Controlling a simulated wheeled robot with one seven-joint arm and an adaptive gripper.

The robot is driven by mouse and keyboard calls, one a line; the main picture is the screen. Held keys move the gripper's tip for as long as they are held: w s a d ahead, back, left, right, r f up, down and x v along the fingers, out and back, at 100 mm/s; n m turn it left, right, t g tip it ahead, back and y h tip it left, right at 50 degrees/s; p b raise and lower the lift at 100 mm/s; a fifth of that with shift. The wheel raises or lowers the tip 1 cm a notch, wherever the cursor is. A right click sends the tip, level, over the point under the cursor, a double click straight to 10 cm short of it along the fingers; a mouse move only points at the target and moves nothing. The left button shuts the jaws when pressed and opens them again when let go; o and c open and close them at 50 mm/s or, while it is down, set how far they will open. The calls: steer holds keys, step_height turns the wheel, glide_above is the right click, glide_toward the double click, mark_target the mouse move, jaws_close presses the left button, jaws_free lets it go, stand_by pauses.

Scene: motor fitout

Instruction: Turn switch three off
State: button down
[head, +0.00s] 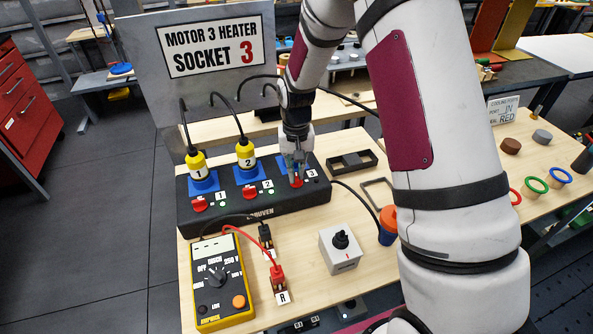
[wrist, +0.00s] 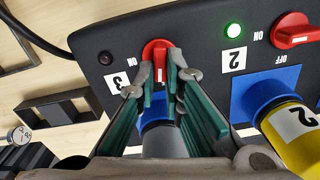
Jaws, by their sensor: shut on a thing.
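The black socket box (head: 262,212) stands on the wooden bench. In the wrist view, red switch three (wrist: 155,48) sits on it beside the label 3 (wrist: 117,82). It shows small and partly covered in the head view (head: 297,182). My gripper (wrist: 160,72) reaches down and is shut on the switch, a fingertip on each side. It stands over the box's right end in the head view (head: 296,172).
Red switch two (wrist: 292,30) is beside a lit green lamp (wrist: 234,30). Yellow plugs 1 (head: 196,164) and 2 (head: 245,153) stand in blue sockets left of my gripper. A yellow meter (head: 222,285) and a grey knob box (head: 341,250) are in front.

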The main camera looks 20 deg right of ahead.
steer(key=shift+a+n, duration=0.1)
steer(key=shift+n, duration=1.1)
steer(key=c, duration=1.7)
jaws_free()
step_height(320, 180, up, 12)
